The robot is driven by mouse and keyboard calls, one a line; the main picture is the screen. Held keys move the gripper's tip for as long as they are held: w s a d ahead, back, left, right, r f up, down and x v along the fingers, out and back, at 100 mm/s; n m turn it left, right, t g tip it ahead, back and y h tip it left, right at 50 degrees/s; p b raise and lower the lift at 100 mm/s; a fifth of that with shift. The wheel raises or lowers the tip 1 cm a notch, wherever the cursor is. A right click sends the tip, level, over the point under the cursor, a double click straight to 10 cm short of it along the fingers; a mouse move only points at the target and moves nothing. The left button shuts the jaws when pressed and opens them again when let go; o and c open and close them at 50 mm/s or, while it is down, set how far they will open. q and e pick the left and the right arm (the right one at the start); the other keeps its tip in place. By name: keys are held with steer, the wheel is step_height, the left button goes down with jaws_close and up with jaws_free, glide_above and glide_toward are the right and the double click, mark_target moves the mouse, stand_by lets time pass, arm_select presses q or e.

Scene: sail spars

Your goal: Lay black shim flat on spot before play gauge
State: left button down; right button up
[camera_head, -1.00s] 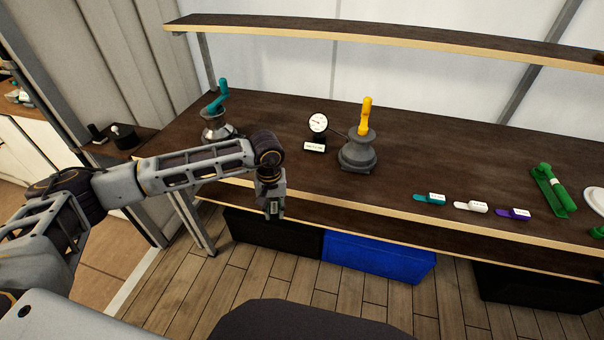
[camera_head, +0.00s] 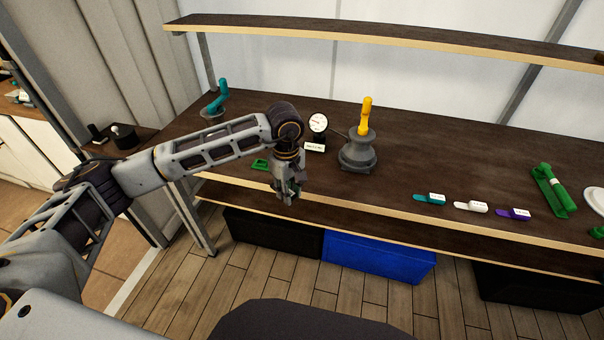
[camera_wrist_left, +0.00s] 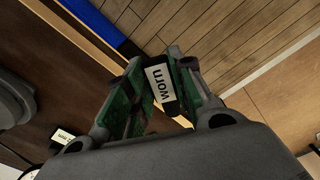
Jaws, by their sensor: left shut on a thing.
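My left gripper (camera_head: 288,196) is above the front edge of the bench, left of the grey winch. In the left wrist view its two fingers with green pads (camera_wrist_left: 160,100) are shut on a black shim with a white tag reading "worn" (camera_wrist_left: 162,84). The fingers hide part of the shim. The play gauge (camera_head: 318,122), a round white dial with a white label in front of it (camera_head: 315,147), stands on the bench behind and right of the gripper. No marked spot can be made out clearly.
The grey winch (camera_head: 358,152) with a yellow handle stands right of the gauge. A flat green piece (camera_head: 260,164) lies left of the gripper, partly behind my arm. Teal (camera_head: 428,199), white (camera_head: 470,206) and purple (camera_head: 512,213) tagged pieces lie right. The bench between is clear.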

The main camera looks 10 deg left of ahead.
arm_select(q)
steer(key=d+r+n, duration=0.1)
steer(key=n, duration=0.1)
steer(key=d+r+n, duration=0.1)
steer(key=r, duration=0.1)
steer(key=w+d+r+n, duration=0.1)
steer(key=n, duration=0.1)
steer(key=shift+r+n, duration=0.3)
steer(key=shift+r, duration=0.1)
steer(key=shift+w, duration=0.15)
